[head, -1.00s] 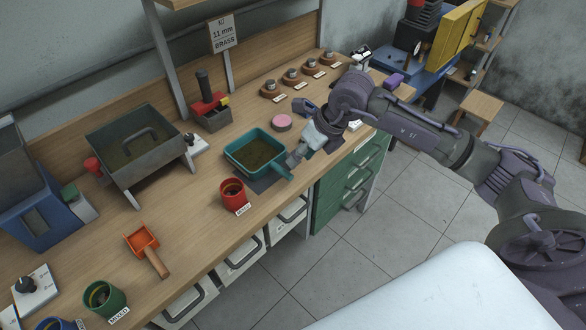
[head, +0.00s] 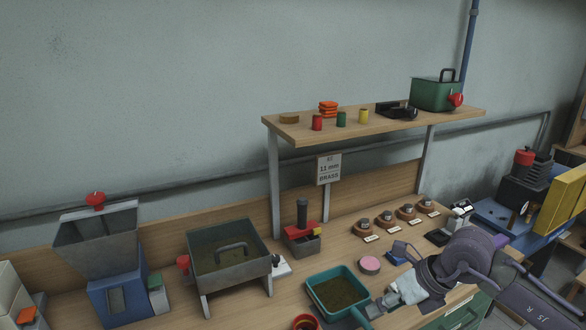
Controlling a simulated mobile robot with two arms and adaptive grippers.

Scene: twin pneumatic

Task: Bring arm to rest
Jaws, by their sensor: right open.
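My right arm comes in from the lower right, and its gripper (head: 384,304) is low over the workbench. The gripper is open, its fingertips close to the handle of the teal square pan (head: 316,290). I cannot tell whether they touch the handle. The pan rests on the bench and holds a dark greenish-brown fill. My left gripper is not in view.
A pink round puck (head: 370,263) and a red cup (head: 305,322) are near the pan. A grey bin (head: 205,273) on legs and a blue hopper machine (head: 118,303) stand left. Several round brown bases (head: 363,229) line the back. A wooden shelf (head: 385,127) overhangs the bench.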

